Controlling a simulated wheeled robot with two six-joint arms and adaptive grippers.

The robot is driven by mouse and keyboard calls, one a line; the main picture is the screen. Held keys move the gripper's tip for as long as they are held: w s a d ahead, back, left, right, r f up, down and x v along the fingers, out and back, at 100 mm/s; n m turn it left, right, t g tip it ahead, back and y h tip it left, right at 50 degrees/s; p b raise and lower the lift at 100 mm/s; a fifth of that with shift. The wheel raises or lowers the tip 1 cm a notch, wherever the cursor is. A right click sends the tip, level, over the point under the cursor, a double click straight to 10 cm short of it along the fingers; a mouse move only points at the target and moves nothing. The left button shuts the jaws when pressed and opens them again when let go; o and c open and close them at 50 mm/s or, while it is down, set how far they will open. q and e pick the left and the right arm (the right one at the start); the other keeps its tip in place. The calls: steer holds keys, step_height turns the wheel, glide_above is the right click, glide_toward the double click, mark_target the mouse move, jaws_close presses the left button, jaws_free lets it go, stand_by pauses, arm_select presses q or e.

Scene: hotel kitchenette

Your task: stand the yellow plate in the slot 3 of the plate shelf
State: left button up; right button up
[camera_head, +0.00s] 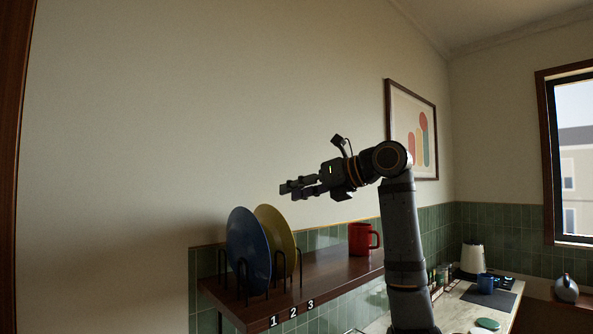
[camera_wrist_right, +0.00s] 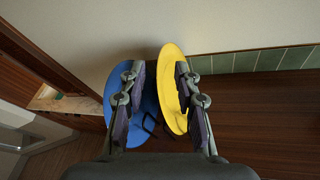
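The yellow plate (camera_head: 284,232) stands on edge in the black wire rack on the plate shelf (camera_head: 335,268), just behind the blue plate (camera_head: 249,247). I cannot tell for certain which numbered slot it is in. Number labels 1, 2 and 3 (camera_head: 311,303) run along the shelf's front edge. My right gripper (camera_head: 289,188) is open and empty, above the plates. In the right wrist view, the yellow plate (camera_wrist_right: 172,88) shows between the open fingers (camera_wrist_right: 160,95), nearer the right one, and the blue plate (camera_wrist_right: 118,92) is partly hidden by the left one. My left gripper is out of view.
A red mug (camera_head: 360,239) stands on the shelf right of the plates. Behind the shelf are green tiles (camera_head: 330,236) and the wall.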

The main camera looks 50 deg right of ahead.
step_height(320, 180, up, 6)
steer(key=shift+a, duration=0.1)
stand_by(1.1)
